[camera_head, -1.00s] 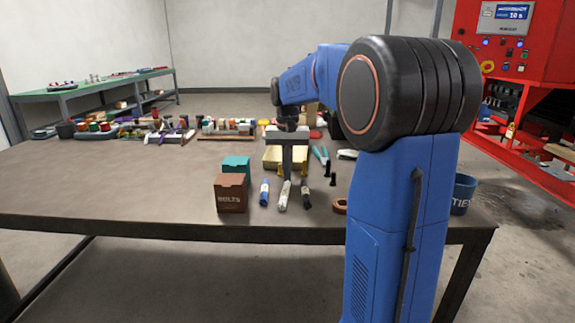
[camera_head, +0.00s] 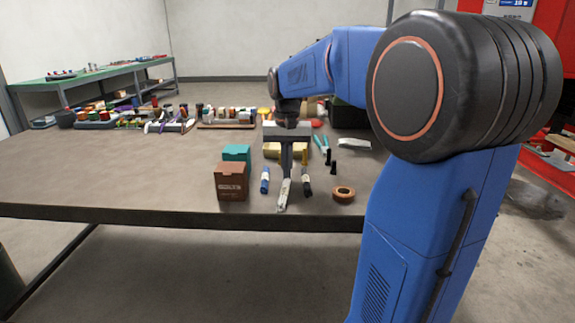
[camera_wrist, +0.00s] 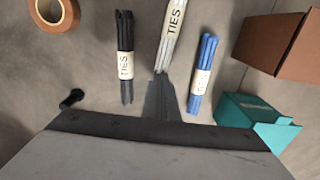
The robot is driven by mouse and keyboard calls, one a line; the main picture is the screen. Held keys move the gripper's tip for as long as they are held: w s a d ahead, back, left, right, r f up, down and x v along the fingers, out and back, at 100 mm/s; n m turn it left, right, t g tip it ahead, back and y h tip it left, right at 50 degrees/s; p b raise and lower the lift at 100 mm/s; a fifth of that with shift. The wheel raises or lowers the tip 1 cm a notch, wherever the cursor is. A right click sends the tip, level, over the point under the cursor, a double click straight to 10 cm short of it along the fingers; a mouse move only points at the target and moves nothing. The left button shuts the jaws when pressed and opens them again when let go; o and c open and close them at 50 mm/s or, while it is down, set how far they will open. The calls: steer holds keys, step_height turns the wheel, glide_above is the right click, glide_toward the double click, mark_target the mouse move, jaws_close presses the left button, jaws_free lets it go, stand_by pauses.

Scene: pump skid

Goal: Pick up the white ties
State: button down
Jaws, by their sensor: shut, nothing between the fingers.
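The white ties (camera_head: 284,197) lie as a bundle on the brown table between the blue ties (camera_head: 265,181) and the black ties (camera_head: 307,187). In the wrist view the white ties (camera_wrist: 171,38) carry a TIES label and run past the top edge. My gripper (camera_head: 286,176) points down over them, its fingers together and empty. In the wrist view its fingertips (camera_wrist: 161,82) overlap the lower end of the white bundle; I cannot tell whether they touch. The blue ties (camera_wrist: 203,75) and black ties (camera_wrist: 125,55) lie close on either side.
A brown box (camera_head: 231,184) and a teal box (camera_head: 237,153) stand left of the ties. A brown tape roll (camera_head: 344,193) and a small black piece (camera_head: 333,168) lie to the right. Yellow and green items sit behind.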

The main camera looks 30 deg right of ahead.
mark_target(286, 185)
steer(key=s+a, duration=0.2)
steer(key=s, duration=0.1)
steer(key=s+a, duration=0.1)
steer(key=s, duration=0.1)
steer(key=shift+a, duration=0.15)
